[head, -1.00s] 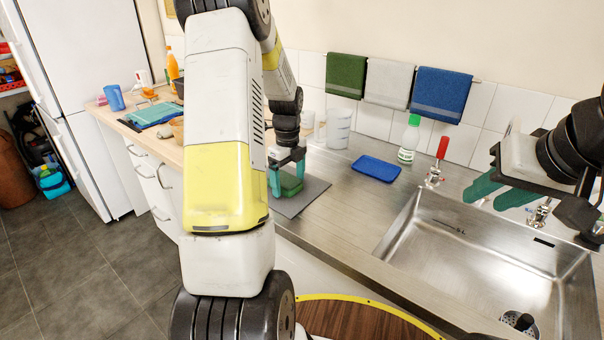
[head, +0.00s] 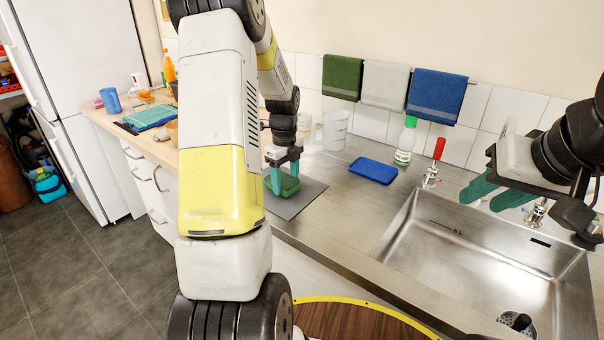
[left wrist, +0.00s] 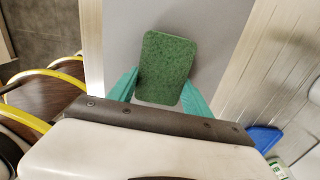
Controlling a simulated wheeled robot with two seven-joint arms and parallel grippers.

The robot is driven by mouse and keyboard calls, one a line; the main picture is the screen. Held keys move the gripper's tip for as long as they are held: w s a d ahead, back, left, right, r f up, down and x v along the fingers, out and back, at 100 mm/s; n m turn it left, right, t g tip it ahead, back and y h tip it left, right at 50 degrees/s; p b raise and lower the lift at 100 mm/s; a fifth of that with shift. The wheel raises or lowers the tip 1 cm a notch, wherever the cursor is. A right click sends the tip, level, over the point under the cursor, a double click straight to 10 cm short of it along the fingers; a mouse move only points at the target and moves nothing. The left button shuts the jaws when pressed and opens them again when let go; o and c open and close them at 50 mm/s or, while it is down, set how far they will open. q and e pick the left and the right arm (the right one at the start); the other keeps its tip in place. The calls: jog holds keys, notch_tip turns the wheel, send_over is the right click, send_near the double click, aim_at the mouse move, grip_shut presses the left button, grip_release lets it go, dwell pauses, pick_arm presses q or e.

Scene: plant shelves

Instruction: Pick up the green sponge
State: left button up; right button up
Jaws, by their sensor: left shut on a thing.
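The green sponge (head: 287,187) is between the teal fingers of my left gripper (head: 285,179), over the grey mat (head: 305,199) on the counter. In the left wrist view the sponge (left wrist: 167,66) shows its rough dark green face, with a teal finger against each side. My left gripper is shut on it. I cannot tell whether the sponge still touches the mat.
A blue sponge or dish (head: 373,170) lies right of the mat. A clear jug (head: 335,130) and a green-capped bottle (head: 406,141) stand behind. Three towels (head: 385,87) hang on the wall.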

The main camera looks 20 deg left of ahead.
aim_at(287, 182)
pick_arm(q)
jog(key=r, duration=0.3)
jog(key=shift+s+d, duration=0.3)
jog(key=shift+d, duration=0.05)
jog(key=s+d, duration=0.6)
jog(key=d, duration=0.1)
jog(key=s+d+r, duration=0.1)
jog(key=s+d, duration=0.2)
jog(key=d, duration=0.1)
jog(key=shift+s+d+r, duration=0.1)
jog(key=shift+s+d, duration=0.05)
jog(key=shift+s, duration=0.25)
